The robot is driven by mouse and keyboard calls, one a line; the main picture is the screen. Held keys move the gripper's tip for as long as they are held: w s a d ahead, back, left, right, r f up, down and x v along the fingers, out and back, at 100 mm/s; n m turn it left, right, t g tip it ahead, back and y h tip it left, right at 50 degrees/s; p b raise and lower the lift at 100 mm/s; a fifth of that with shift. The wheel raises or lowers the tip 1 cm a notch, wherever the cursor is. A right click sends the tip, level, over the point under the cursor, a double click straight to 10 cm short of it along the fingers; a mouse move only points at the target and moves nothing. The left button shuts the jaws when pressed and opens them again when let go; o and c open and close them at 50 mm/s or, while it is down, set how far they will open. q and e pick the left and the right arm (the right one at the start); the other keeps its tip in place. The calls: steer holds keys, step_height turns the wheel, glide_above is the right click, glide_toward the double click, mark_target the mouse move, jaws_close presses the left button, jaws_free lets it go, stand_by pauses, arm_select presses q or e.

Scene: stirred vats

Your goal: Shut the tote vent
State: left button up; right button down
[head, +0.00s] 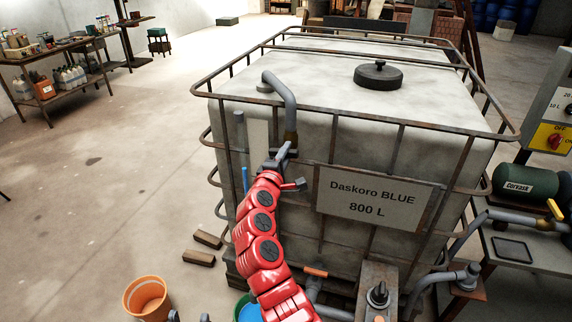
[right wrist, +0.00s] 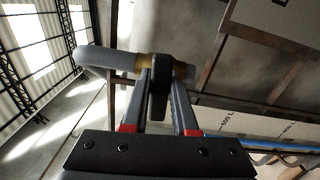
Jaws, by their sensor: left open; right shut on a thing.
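The tote (head: 300,90) is a large whitish tank in a rusty cage, labelled "Daskoro BLUE 800 L". Its vent is a grey bent pipe (head: 283,88) rising from the top left corner and turning down to a brass valve (head: 291,137). My right gripper (head: 283,155) is at this valve. In the right wrist view its two fingers close on the black vent handle (right wrist: 159,95), below the brass body (right wrist: 156,64). The handle's exact angle is hard to tell. My left gripper (head: 189,318) shows only as grey fingertips at the bottom edge, apart and empty.
An orange bucket (head: 147,297) and a green bucket with blue liquid (head: 250,311) stand on the floor at the bottom. Wooden blocks (head: 203,248) lie left of the tote. A pump with pipes (head: 525,185) is at the right. The floor at left is clear.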

steer(key=shift+f+m+b, duration=0.1)
steer(key=shift+m+b, duration=0.6)
steer(key=shift+b, duration=0.1)
steer(key=c, duration=0.7)
jaws_free()
